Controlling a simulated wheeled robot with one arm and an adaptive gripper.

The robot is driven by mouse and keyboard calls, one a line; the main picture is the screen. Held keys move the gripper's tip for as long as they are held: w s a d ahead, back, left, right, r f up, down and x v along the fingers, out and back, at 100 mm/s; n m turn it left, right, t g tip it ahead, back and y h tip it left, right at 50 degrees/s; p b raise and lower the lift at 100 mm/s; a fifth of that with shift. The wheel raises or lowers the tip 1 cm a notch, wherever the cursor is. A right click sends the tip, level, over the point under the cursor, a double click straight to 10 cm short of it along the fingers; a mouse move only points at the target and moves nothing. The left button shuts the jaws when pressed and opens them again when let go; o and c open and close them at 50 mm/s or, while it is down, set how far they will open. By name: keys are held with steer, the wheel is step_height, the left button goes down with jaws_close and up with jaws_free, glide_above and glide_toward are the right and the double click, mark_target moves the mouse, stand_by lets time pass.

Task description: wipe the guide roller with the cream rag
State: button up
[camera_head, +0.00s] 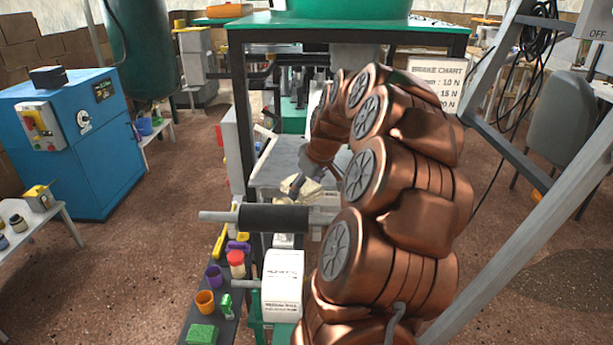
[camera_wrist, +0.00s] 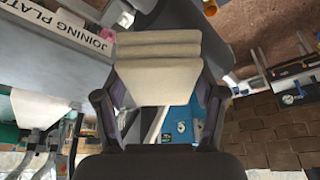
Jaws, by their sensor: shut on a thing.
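The guide roller (camera_head: 272,218) appears to be the black cylinder on a pale grey shaft, lying level in the middle of the head view. My gripper (camera_head: 297,186) is just above and behind its right part. It is shut on the cream rag (camera_head: 312,189), which looks like a folded pad. In the wrist view the cream rag (camera_wrist: 158,80) sits between the two dark fingers of my gripper (camera_wrist: 158,98). A dark surface shows behind it, perhaps the roller. I cannot tell whether rag and roller touch.
Below the roller, a dark bench (camera_head: 226,329) holds an orange cup (camera_head: 205,302), a purple cup (camera_head: 214,276), a red-topped jar (camera_head: 236,264) and a green box (camera_head: 202,334). A green-topped machine frame (camera_head: 236,110) rises behind.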

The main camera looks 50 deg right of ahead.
steer(key=shift+r, duration=1.7)
